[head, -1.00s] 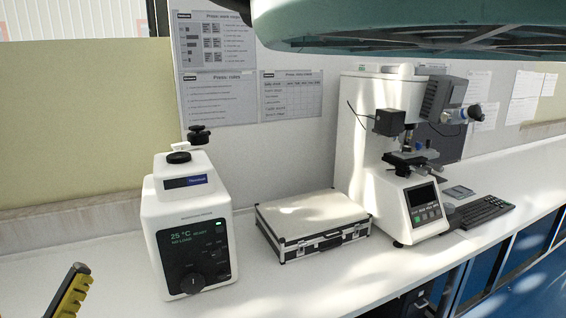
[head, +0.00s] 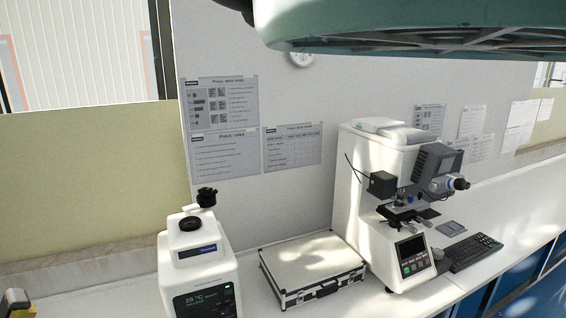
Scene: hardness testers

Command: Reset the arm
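The task names only my arm. A yellow and dark piece (head: 17,302), which looks like part of my gripper, shows at the bottom left corner of the head view. Most of it is cut off by the frame edge, and its fingertips cannot be made out. It is left of the white press machine (head: 203,262) and apart from it. I cannot see whether it is open or holds anything.
A silver case (head: 312,265) lies on the white bench between the press and a hardness tester (head: 385,190). A keyboard (head: 472,252) lies to the right. A large teal shape hangs across the top. The bench at far right (head: 530,200) is clear.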

